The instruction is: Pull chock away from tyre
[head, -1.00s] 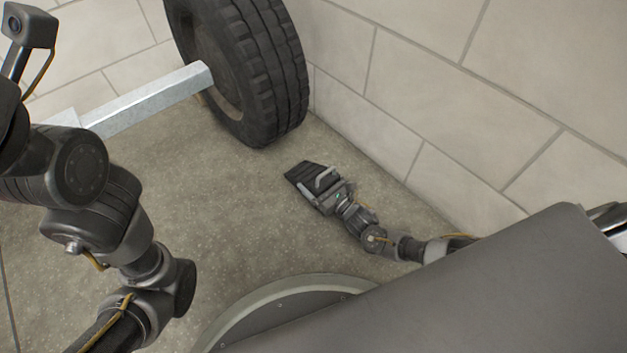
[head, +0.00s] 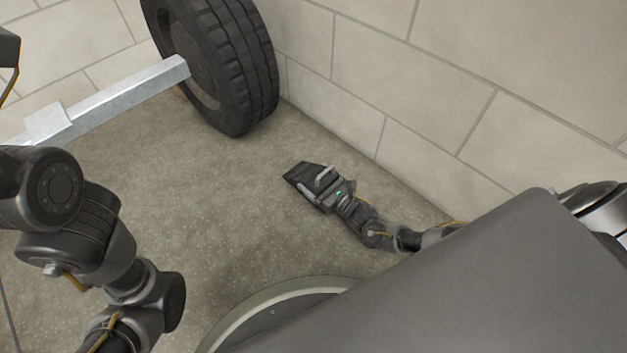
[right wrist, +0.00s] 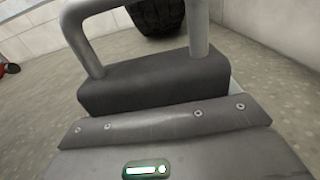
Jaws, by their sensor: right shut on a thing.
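The black wedge-shaped chock (head: 298,172) is on or close to the floor, apart from the tyre (head: 236,70), with bare floor between them. A grey handle (head: 325,176) stands up from it. My right gripper (head: 322,190) is shut on the chock. In the right wrist view the chock (right wrist: 150,82) and its handle (right wrist: 80,40) fill the near middle, and the tyre (right wrist: 157,15) shows beyond. My left arm comes in at the left of the head view, but its gripper is out of frame.
A galvanised axle beam (head: 120,97) runs left from the wheel. A tiled wall (head: 420,90) rises close on the right of the tyre and my right arm. The speckled floor (head: 210,200) in the middle is clear.

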